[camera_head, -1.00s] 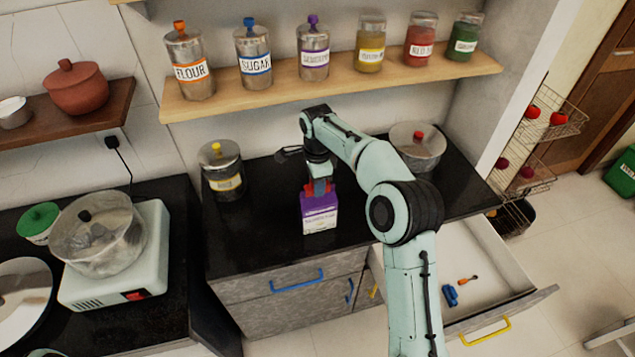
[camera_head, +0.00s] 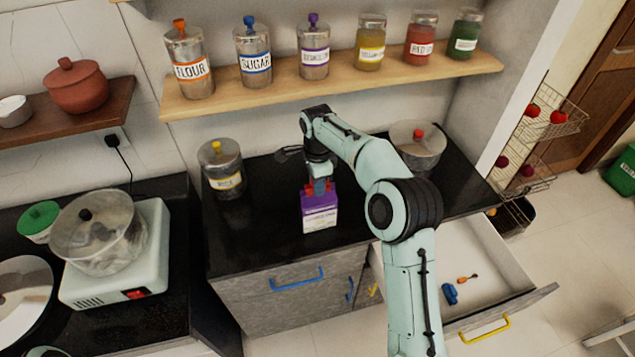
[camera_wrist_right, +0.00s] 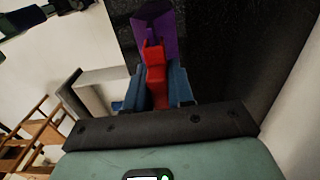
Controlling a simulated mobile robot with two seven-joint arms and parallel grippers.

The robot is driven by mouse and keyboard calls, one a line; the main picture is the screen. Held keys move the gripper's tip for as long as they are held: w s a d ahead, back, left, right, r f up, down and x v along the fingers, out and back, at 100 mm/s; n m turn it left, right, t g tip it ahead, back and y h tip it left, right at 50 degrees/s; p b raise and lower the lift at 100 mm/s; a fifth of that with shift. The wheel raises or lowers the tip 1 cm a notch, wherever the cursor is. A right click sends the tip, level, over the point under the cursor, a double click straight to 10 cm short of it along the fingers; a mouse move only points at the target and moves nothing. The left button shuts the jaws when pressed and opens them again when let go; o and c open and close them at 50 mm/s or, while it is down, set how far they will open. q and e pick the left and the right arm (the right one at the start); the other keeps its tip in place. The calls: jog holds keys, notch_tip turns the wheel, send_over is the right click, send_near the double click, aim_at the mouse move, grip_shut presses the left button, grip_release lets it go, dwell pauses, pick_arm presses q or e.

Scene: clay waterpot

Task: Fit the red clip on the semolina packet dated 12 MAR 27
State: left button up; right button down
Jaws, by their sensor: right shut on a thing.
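The purple and white semolina packet (camera_head: 320,213) stands upright on the black counter; its date is too small to read. My right gripper (camera_head: 319,186) is directly above the packet's top, pointing down. It is shut on the red clip (camera_head: 311,188), which is at the packet's top edge. In the right wrist view the red clip (camera_wrist_right: 154,68) sits between the blue fingers and overlaps the purple packet (camera_wrist_right: 152,24). I cannot tell whether the clip's jaws are around the packet's top. My left gripper is not in view.
A jar with a yellow knob (camera_head: 222,168) stands left on the counter (camera_head: 265,225), and a pot with a red knob (camera_head: 418,146) at the back right. The open drawer (camera_head: 480,270) holds a blue clip (camera_head: 450,293) and a small orange item. A shelf (camera_head: 340,82) of jars hangs behind.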

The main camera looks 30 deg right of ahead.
jog(key=c, duration=0.9)
grip_release()
notch_tip(320, 180, up, 12)
jog(key=shift+w+p, duration=0.15)
jog(key=shift+p, duration=1)
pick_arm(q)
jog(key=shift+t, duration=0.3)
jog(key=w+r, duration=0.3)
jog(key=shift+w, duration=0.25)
pick_arm(e)
jog(key=shift+s+r, duration=0.2)
jog(key=shift+r, duration=0.5)
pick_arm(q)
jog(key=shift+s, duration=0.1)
